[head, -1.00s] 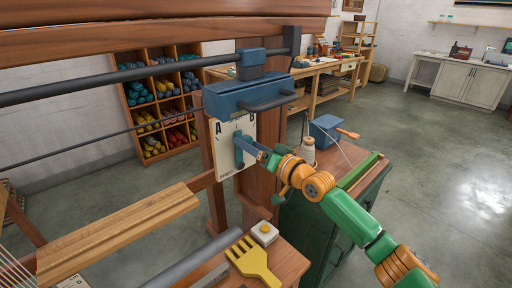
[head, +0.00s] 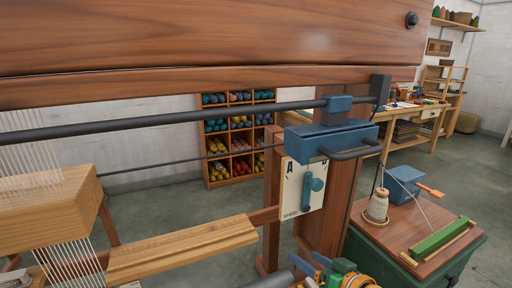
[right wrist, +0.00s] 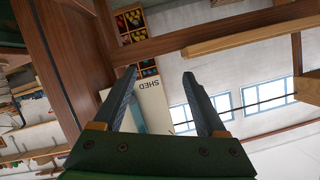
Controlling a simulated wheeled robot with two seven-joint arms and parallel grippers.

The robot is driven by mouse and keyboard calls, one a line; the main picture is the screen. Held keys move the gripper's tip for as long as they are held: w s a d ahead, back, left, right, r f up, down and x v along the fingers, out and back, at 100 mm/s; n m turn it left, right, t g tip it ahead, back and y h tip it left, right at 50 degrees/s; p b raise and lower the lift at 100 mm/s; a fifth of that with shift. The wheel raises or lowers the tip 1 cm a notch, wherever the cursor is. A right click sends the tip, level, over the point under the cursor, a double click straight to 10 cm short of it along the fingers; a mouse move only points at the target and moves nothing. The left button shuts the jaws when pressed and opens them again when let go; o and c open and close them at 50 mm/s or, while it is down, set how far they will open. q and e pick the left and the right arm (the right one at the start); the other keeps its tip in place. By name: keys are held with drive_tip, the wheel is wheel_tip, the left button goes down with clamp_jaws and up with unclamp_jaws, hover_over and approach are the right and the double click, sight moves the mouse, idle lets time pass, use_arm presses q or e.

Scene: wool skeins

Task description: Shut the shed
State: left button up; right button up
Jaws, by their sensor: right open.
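The shed lever (head: 307,194) is a teal handle with a round knob, on a white plate (head: 290,200) marked A and SHED, under a blue housing (head: 325,140). My right gripper (head: 318,264) is low at the bottom edge, below the plate and apart from the lever. In the right wrist view my right gripper (right wrist: 160,78) is open and empty, with the upside-down SHED plate (right wrist: 152,98) behind its fingers. My left gripper is out of view.
A wooden beam (head: 220,45) and a dark rod (head: 200,120) cross above. A wooden bar (head: 185,248) and white threads lie to the left. A green cabinet (head: 455,262) with a thread cone (head: 377,206) and a blue box (head: 404,182) stands at right.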

drive_tip(key=s+a+f+n+g+h, duration=0.2)
drive_tip(key=s+f+g+h, duration=0.15)
drive_tip(key=s+f, duration=0.9)
drive_tip(key=s+d+f+g+h, duration=0.1)
drive_tip(key=s+f+g, duration=0.15)
drive_tip(key=s, duration=0.45)
drive_tip(key=s+d+f+g+h, duration=0.1)
drive_tip(key=s+d+g, duration=0.15)
drive_tip(key=s, duration=0.35)
wheel_tip(320, 180, down, 16)
drive_tip(key=s+g, duration=0.2)
drive_tip(key=s, duration=0.1)
drive_tip(key=s+d+f+g, duration=0.1)
drive_tip(key=s+f, duration=1)
drive_tip(key=s, duration=0.1)
drive_tip(key=shift+s+d, duration=0.2)
drive_tip(key=shift+d, duration=0.2)
drive_tip(key=shift+f+h, duration=0.1)
drive_tip(key=shift+h, duration=0.15)
